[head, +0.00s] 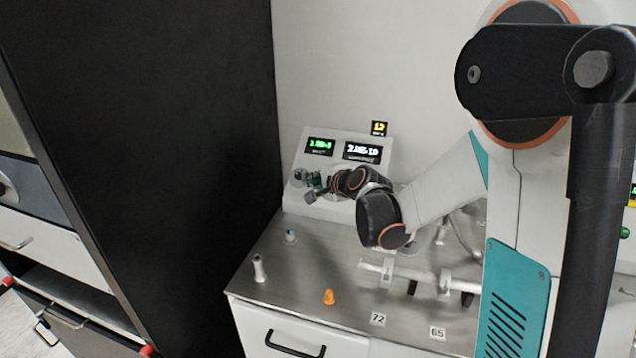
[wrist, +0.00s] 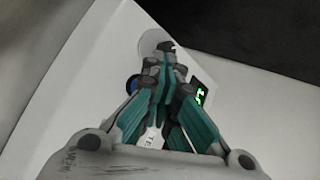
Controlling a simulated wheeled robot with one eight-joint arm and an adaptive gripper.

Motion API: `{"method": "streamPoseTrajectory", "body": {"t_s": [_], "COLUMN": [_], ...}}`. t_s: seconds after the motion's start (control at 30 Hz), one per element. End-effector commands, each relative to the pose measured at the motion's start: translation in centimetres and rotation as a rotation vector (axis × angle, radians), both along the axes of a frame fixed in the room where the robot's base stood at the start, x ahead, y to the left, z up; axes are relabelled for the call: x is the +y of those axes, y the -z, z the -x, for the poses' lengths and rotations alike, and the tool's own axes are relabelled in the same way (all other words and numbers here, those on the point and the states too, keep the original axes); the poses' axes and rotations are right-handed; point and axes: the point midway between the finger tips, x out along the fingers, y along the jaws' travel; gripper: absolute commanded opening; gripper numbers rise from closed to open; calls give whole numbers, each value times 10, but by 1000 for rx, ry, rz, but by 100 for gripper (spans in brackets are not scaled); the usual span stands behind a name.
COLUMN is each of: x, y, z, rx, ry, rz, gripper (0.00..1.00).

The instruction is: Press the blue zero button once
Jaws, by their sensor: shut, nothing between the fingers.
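The white sloped console (head: 320,136) stands at the back of the steel worktop. My gripper (head: 308,188) is in front of its sloped face, at the left part below the green display. In the wrist view my gripper (wrist: 167,48) is shut and empty, its tips over a pale round disc (wrist: 149,38) on the panel. A blue round button (wrist: 131,84) shows partly beside the left finger, the rest hidden behind it. Whether the fingertips touch the panel I cannot tell. In the head view I cannot make out the blue button.
The console has a green display (head: 320,146) and a white-digit display (head: 362,151). On the worktop (head: 300,262) stand an orange piece (head: 329,297), a white post (head: 259,268), a small blue-topped vial (head: 290,236) and metal pipe fittings (head: 420,275). A tall black cabinet (head: 190,150) is at left.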

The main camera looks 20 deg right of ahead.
Motion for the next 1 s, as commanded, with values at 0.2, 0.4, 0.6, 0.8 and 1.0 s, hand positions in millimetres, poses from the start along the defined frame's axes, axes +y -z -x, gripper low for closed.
{"method": "streamPoseTrajectory", "body": {"t_s": [0.2, 0.4, 0.6, 0.8, 1.0], "x": [-2, -2, -2, -3, -4], "y": [6, 5, 6, 7, 9], "z": [-3, -3, -3, -5, -6], "rx": [0, 0, 0, 0, 0], "ry": [0, 0, 0, 0, 0], "rz": [0, 0, 0, 0, 0], "gripper": [0, 0, 0, 0, 0]}}
